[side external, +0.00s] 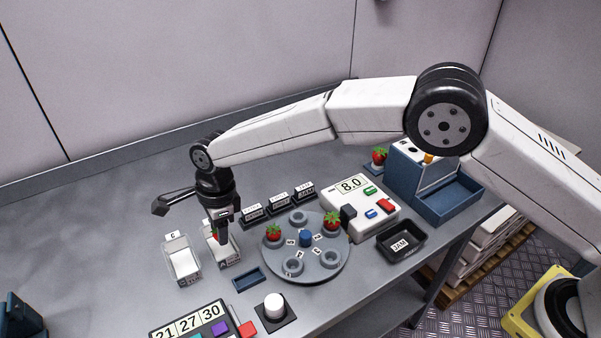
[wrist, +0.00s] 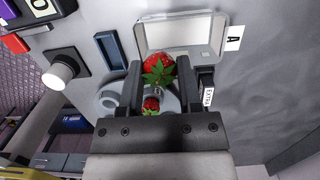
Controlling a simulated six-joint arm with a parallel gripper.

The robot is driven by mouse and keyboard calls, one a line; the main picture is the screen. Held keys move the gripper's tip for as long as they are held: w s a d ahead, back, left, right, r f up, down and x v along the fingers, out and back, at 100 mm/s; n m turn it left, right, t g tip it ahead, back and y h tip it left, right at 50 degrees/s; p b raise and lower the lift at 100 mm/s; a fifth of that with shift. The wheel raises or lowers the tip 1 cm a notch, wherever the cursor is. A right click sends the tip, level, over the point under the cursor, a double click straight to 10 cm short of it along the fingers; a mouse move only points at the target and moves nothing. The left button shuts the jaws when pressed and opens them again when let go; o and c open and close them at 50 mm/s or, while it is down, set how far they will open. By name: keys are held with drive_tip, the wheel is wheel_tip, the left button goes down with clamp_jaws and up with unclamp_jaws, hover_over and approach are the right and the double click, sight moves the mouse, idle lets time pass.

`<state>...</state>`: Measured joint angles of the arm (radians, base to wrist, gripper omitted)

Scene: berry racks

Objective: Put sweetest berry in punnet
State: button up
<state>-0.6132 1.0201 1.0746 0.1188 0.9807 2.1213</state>
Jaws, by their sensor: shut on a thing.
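My gripper (wrist: 160,75) is shut on a red strawberry with green leaves (wrist: 158,69), one finger on each side of it. In the side view my gripper (side external: 221,234) points down at a clear punnet (side external: 234,259) and partly hides it. In the wrist view this punnet (wrist: 181,35), beside a tag "A", lies just beyond the berry; I cannot tell the berry's exact height over it. A second punnet (side external: 184,266), tagged "C", stands to its left. Two other strawberries sit on the round grey rack, one on the left (side external: 272,233) and one on the right (side external: 332,222).
The round rack (side external: 318,270) has several empty cups. A white device (side external: 375,217) reads 8.0. A black JAM tray (side external: 419,230), a blue bin (side external: 455,205), and another strawberry (side external: 379,155) are to the right. Labelled blocks (side external: 279,201) stand behind; a white button (side external: 274,302) is in front.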

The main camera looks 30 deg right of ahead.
drive_tip(key=shift+f, duration=1.45)
drive_tip(key=o, duration=0.7)
drive_tip(key=shift+r, duration=0.1)
drive_tip(key=shift+r, duration=2.9)
